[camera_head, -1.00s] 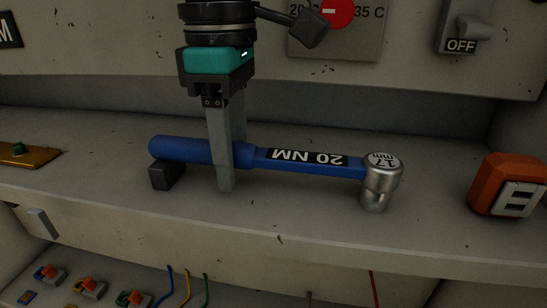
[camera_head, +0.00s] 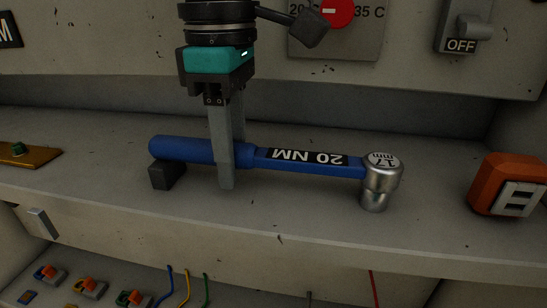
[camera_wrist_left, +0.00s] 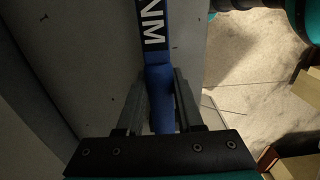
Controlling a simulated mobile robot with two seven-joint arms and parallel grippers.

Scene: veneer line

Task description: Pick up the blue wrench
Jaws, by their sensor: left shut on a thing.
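The blue wrench (camera_head: 285,159) lies across the grey shelf, with "20 NM" on its shaft and a silver "17 mm" socket head at its right end. The left end of its handle rests by a small dark block. My left gripper (camera_head: 229,180) points down and is shut on the wrench near the inner end of its thick grip. In the left wrist view the blue handle (camera_wrist_left: 159,95) runs between the two fingers. The wrench appears to still rest on the shelf. My right gripper is not visible in the head view.
An orange socket box (camera_head: 507,185) stands to the right on the shelf (camera_head: 290,215). A brass plate with a green knob (camera_head: 20,155) lies at the left. Coloured wires hang below the shelf edge.

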